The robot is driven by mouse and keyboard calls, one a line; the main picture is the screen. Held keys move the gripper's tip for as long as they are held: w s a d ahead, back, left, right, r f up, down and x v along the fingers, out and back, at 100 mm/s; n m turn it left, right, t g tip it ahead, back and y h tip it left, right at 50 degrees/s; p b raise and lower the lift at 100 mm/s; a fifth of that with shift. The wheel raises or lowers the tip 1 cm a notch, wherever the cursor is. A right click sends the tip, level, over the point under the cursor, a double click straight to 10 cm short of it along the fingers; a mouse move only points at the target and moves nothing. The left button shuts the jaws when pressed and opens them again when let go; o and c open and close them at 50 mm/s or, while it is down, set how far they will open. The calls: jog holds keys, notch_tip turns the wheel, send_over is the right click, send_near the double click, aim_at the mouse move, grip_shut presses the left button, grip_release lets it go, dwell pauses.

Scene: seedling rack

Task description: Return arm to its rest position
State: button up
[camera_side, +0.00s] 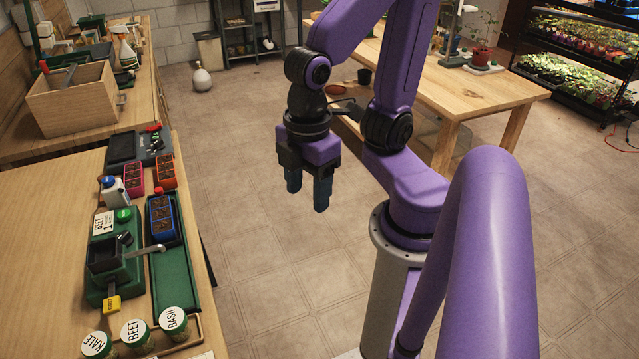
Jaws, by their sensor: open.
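My gripper (308,188) hangs over the open floor in the middle of the side view, its two blue fingers pointing down. The fingers stand apart with nothing between them. It is to the right of the workbench and touches nothing. My purple arm is folded above and behind it.
The workbench (45,215) at left holds a green seeding device (115,262), several coloured seed trays (160,215) and jars labelled KALE, BEET and BASIL (173,322). A wooden crate (75,100) stands farther back. A wooden table (470,95) stands behind my arm. The floor (260,270) between is clear.

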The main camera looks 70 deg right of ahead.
jog(key=shift+s+d+f+m, duration=0.15)
jog(key=shift+s+d, duration=0.3)
jog(key=shift+s+d+f+m, duration=0.15)
jog(key=shift+s+d, duration=0.25)
jog(key=shift+d, duration=0.05)
